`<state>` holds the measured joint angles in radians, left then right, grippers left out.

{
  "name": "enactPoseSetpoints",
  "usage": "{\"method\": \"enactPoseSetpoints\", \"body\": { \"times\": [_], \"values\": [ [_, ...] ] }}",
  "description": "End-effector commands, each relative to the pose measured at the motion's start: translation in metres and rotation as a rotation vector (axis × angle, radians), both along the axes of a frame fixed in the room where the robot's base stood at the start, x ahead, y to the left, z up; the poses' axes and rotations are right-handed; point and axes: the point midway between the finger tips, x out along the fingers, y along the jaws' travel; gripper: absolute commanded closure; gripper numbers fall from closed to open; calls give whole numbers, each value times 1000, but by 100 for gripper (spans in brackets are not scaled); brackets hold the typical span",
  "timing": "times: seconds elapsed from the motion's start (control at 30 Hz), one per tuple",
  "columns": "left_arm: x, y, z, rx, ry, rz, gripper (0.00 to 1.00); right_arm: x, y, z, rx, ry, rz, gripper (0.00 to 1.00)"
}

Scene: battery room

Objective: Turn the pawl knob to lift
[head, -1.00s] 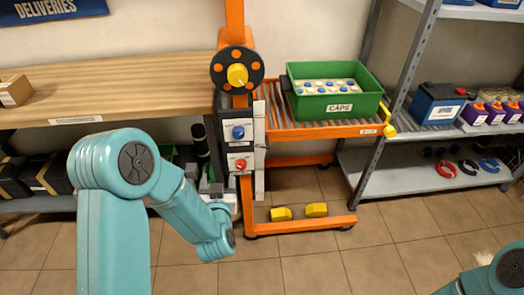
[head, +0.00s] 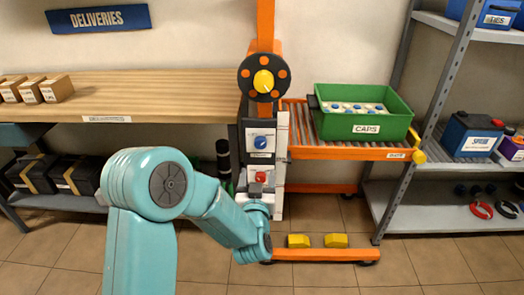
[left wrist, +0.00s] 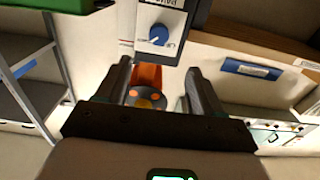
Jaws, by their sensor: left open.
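A blue knob (head: 260,142) sits on a pale plate high on the upright panel of the orange frame. A red knob (head: 260,177) is below it. In the left wrist view the blue knob (left wrist: 158,35) appears beyond the fingers, its white pointer slanting; the plate's lettering is too partial to read surely. My left gripper (head: 256,190) is in front of the panel, just below the red knob and partly covering that plate. In the left wrist view its two fingers (left wrist: 157,85) are apart with nothing between them, short of the blue knob. My right gripper is out of view.
A black wheel with orange dots and a yellow hub (head: 263,81) is above the panel. A green caps crate (head: 366,125) stands on the roller table to the right. A wooden bench (head: 150,95) lies left.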

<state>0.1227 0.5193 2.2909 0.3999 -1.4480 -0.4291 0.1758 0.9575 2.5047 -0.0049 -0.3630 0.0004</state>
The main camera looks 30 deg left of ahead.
Motion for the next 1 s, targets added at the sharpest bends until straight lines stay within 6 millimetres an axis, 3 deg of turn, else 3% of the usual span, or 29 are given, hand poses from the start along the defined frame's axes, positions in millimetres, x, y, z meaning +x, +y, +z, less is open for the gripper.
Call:
{"method": "enactPoseSetpoints", "body": {
  "times": [0.3, 0.5, 0.7, 1.0],
  "values": [
    [66, 37, 0, 1, -1, 0, 33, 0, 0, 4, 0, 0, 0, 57],
    [98, 54, 0, 0, 0, -4, 33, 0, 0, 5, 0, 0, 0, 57],
    [112, 63, -1, 0, 2, -5, 33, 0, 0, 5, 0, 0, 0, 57],
    [114, 64, 0, 0, 1, -5, 33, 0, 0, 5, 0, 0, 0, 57]
  ]
}}
